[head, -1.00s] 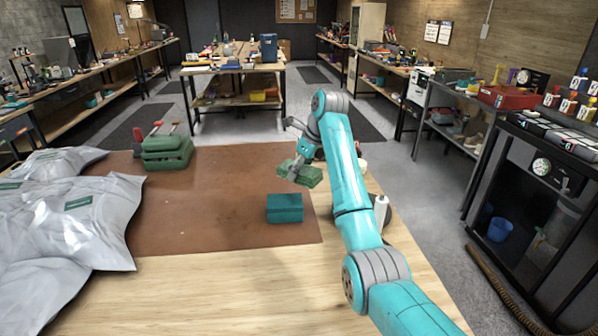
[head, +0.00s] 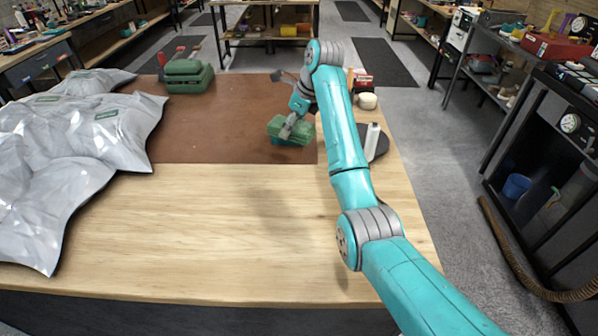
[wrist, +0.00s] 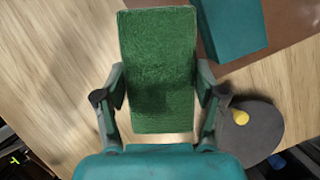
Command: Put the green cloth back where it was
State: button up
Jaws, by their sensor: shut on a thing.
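The green cloth (head: 298,127) is a folded, fuzzy, oblong pad. My gripper (head: 287,130) is shut on it, and the wrist view shows a finger of my gripper (wrist: 160,90) pressed against each long side of the cloth (wrist: 158,50). The cloth hangs level above the bench in the head view. In the wrist view the teal block (wrist: 235,25) lies to the upper right, beside the cloth in the picture. The height gap between them is hard to tell.
Silver bags (head: 75,145) lie left, a green clamp-like item (head: 188,76) at the back.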

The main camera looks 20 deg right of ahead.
aim_at(304, 130)
jog(key=shift+s+a+f, duration=0.25)
jog(key=shift+s+a, duration=0.1)
jog(key=shift+s+a+f, duration=0.1)
jog(key=shift+f, duration=0.2)
notch_tip(304, 130, down, 9)
jog(key=shift+f, duration=0.15)
jog(key=shift+f, duration=0.1)
jog(key=o, duration=1.1)
jog(key=v, duration=1.2)
